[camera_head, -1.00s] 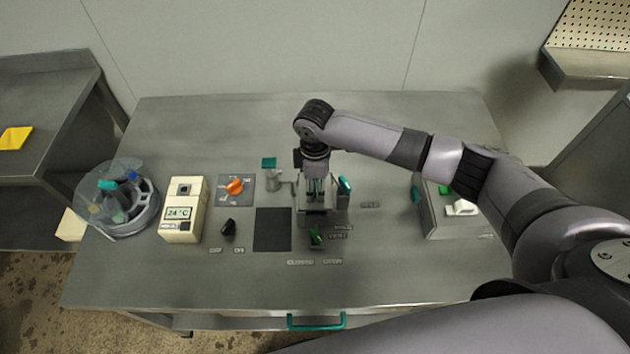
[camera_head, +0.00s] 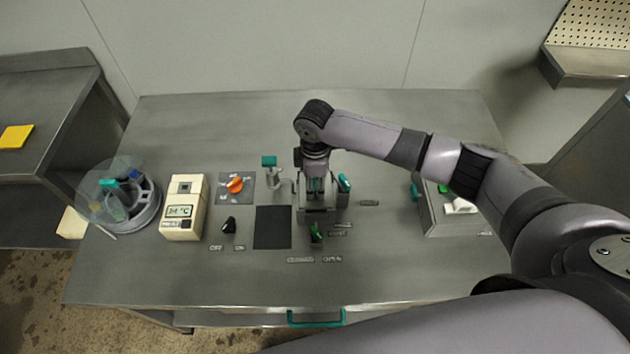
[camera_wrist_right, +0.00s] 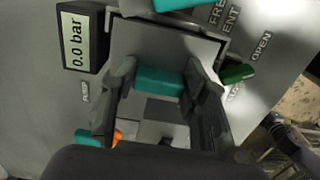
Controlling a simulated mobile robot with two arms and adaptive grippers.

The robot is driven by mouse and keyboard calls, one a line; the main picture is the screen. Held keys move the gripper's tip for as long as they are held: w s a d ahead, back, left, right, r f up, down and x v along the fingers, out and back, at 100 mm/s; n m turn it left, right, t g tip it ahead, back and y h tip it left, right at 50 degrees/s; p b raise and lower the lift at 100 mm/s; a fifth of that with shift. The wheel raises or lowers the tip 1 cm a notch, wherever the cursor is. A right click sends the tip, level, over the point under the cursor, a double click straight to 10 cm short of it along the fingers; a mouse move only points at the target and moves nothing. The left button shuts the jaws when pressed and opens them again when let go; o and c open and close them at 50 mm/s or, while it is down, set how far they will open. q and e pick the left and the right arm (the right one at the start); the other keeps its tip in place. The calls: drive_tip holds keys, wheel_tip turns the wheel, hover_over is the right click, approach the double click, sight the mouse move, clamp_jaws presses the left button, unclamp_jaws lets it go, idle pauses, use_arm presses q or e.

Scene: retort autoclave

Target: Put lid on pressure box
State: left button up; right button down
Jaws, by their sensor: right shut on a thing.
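My right gripper (camera_head: 316,188) points down over the grey pressure box (camera_head: 318,216) in the middle of the table. In the right wrist view its two fingers (camera_wrist_right: 162,95) are shut on a teal handle (camera_wrist_right: 158,82). The handle appears to belong to the lid, a grey metal plate (camera_wrist_right: 165,42) just beyond the fingers. In the head view the gripper hides most of the lid and box top, so I cannot tell whether the lid sits flush. My left gripper is out of view.
Left of the box are a dark square pad (camera_head: 272,227), an orange knob (camera_head: 235,185), a cream temperature unit (camera_head: 185,208) and a round clear-covered device (camera_head: 122,197). A green lever (camera_head: 317,233) is at the box's front. A grey unit (camera_head: 440,212) stands right. The table's back is clear.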

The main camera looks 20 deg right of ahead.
drive_tip(key=c, duration=0.8)
unclamp_jaws()
drive_tip(key=shift+c, duration=0.2)
drive_tip(key=shift+o, duration=0.2)
drive_tip(key=o, duration=0.3)
drive_tip(key=shift+o, duration=0.2)
drive_tip(key=shift+r, duration=0.1)
drive_tip(key=shift+r+p, duration=3.45)
drive_tip(key=shift+p, duration=0.4)
drive_tip(key=shift+s+f, duration=0.1)
drive_tip(key=shift+f, duration=0.05)
